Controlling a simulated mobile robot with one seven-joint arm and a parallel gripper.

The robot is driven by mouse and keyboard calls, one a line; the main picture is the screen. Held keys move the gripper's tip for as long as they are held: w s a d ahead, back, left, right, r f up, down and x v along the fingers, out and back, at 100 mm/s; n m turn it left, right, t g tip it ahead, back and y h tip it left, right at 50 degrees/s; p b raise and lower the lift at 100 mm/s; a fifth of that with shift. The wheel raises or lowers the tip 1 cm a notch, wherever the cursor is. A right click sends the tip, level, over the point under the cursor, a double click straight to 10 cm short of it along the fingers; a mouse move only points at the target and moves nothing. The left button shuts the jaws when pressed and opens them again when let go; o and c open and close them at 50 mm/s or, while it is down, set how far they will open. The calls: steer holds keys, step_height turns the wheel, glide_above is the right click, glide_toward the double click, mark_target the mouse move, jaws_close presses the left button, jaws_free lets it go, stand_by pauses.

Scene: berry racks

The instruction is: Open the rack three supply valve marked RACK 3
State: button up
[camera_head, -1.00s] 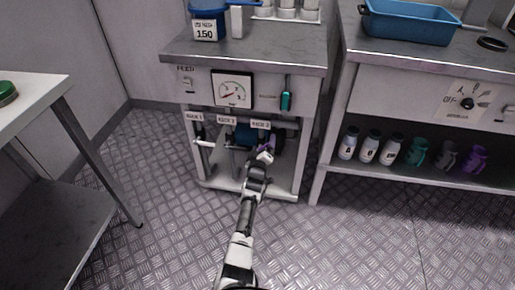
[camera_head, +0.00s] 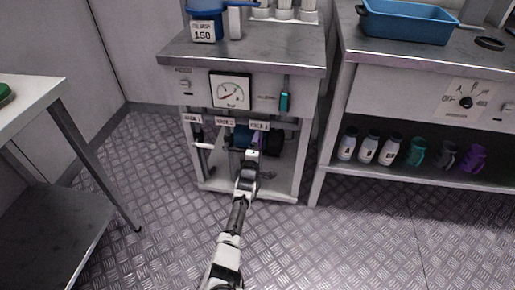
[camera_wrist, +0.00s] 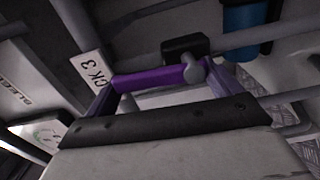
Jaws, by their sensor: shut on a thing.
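The RACK 3 label (camera_head: 258,126) hangs on the pipework under the gauge cabinet, and in the wrist view its tag (camera_wrist: 93,71) is at the left. The rack three valve has a purple lever handle (camera_wrist: 150,80), which lies across the wrist view between my fingers, beside a grey pivot and a dark block. My gripper (camera_head: 254,152) is below the RACK 3 label, shut on the purple handle. In the head view the gripper hides most of this handle.
RACK 1 (camera_head: 192,118) and RACK 2 (camera_head: 225,122) labels hang to the left, with a pale lever (camera_head: 203,145) under RACK 1. A blue cylinder (camera_wrist: 245,27) is near the gripper. The cabinet leg (camera_head: 302,160) stands to the right. Open floor lies in front.

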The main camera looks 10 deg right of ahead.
steer(key=shift+a+n, duration=0.3)
steer(key=o, duration=1.1)
steer(key=shift+w, duration=0.1)
